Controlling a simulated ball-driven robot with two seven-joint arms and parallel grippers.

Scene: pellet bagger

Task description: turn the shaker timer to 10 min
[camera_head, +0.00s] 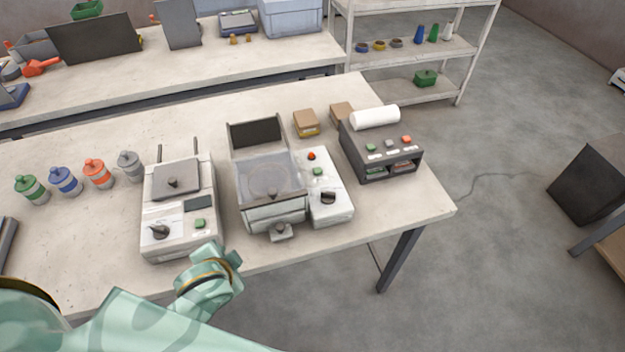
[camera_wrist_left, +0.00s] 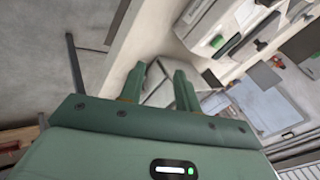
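Two machines on the bench carry black knobs. The left white machine (camera_head: 180,245) has a plate between two rods, a display, a green button and a black dial (camera_head: 159,231) at its front left. The middle machine (camera_head: 270,213) has a clear lid and a side panel with a black knob (camera_head: 328,197). I cannot tell for sure which is the shaker timer; no dial marks are readable. My left arm's mint wrist (camera_head: 208,280) is at the bench's front edge, just before the left machine. In the left wrist view my left gripper (camera_wrist_left: 160,82) is open and empty. My right gripper is out of view.
Several lidded jars (camera_head: 97,173) stand left of the machines. A dark sealer-like box (camera_head: 385,160) with a white roll is at the right. Small cardboard boxes (camera_head: 306,123) sit behind. A shelf rack (camera_head: 412,50) stands beyond. The bench's front right corner is clear.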

